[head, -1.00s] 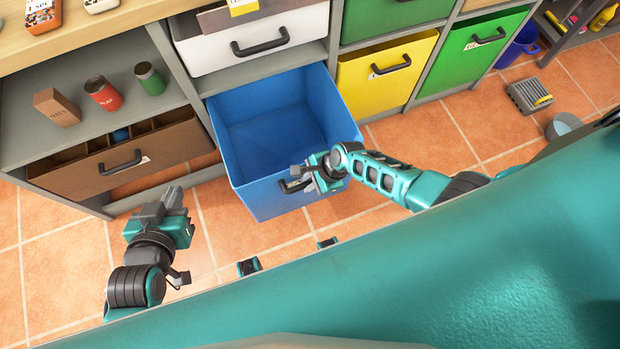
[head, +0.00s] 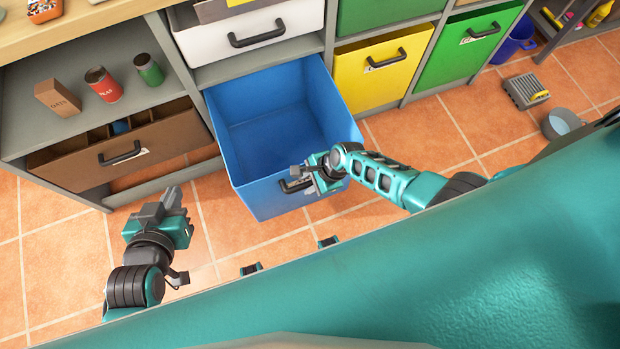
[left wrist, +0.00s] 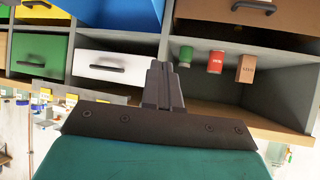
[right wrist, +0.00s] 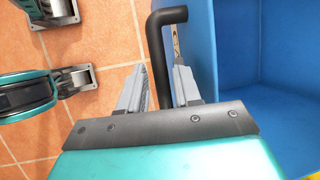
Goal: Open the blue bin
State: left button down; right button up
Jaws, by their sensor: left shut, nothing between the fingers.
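The blue bin (head: 246,197) is a drawer pulled well out of the shelf unit, and its empty inside shows in the head view. Its inside also shows at the right of the right wrist view (right wrist: 285,70). My right gripper (head: 299,178) is at the dark handle (right wrist: 158,55) on the bin's front. In the right wrist view its fingers stand apart, open, with the handle bar running between them. My left gripper (head: 172,198) is shut and empty, above the floor to the left of the bin; its closed fingers (left wrist: 162,75) also show in the left wrist view.
A brown drawer (head: 75,175) is partly out at the left, below cans and a box on a shelf. A white drawer (head: 265,50) sits above the blue bin, yellow (head: 365,88) and green (head: 455,60) drawers to its right. A grey bucket (head: 560,124) stands far right.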

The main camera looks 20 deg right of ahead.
jog(key=shift+o, duration=0.8)
jog(key=shift+d, duration=0.1)
jog(key=p+v, duration=0.8)
jog(key=v, duration=0.5)
